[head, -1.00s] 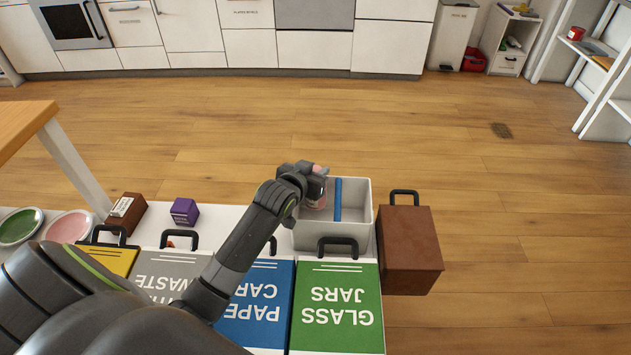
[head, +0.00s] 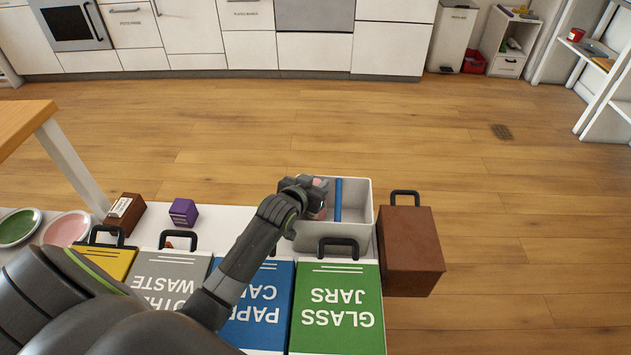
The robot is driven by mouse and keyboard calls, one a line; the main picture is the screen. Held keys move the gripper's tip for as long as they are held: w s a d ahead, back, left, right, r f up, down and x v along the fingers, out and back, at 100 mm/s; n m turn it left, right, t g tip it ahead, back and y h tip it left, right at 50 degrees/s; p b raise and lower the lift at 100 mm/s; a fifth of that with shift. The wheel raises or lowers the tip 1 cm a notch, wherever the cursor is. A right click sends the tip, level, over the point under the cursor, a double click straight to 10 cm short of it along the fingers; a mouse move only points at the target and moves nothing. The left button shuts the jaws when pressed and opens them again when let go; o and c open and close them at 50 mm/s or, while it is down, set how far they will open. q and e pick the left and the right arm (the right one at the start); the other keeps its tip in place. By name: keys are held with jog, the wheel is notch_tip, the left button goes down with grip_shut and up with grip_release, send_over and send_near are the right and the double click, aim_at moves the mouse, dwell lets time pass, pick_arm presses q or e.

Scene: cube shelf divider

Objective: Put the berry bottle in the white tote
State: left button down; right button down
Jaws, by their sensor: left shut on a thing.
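The white tote (head: 364,222) stands behind the green bin, with a blue divider (head: 338,200) splitting it into a left and a right compartment. My left gripper (head: 313,197) is over the left compartment, its fingers partly at the level of the tote's rim. It is shut on the berry bottle (head: 321,184), of which only small pinkish parts show beside the fingers. The rest of the bottle is hidden by the gripper, so I cannot tell whether it touches the tote floor. My right gripper is not in view.
A brown case (head: 410,250) with a dark handle stands right of the tote. Labelled bins, including green (head: 338,300), blue (head: 260,305) and grey (head: 165,275), stand in front. A purple box (head: 183,212) and plates (head: 67,229) are at left. The right compartment looks empty.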

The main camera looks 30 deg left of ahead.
pick_arm(q)
jog(key=c, duration=1.1)
grip_release()
jog(key=shift+r, duration=0.6)
jog(key=p+v, duration=0.2)
jog(key=v, duration=1)
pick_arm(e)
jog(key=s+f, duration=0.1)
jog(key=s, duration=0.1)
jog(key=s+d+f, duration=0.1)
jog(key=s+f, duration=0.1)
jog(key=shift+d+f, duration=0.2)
pick_arm(q)
jog(key=shift+r, duration=0.1)
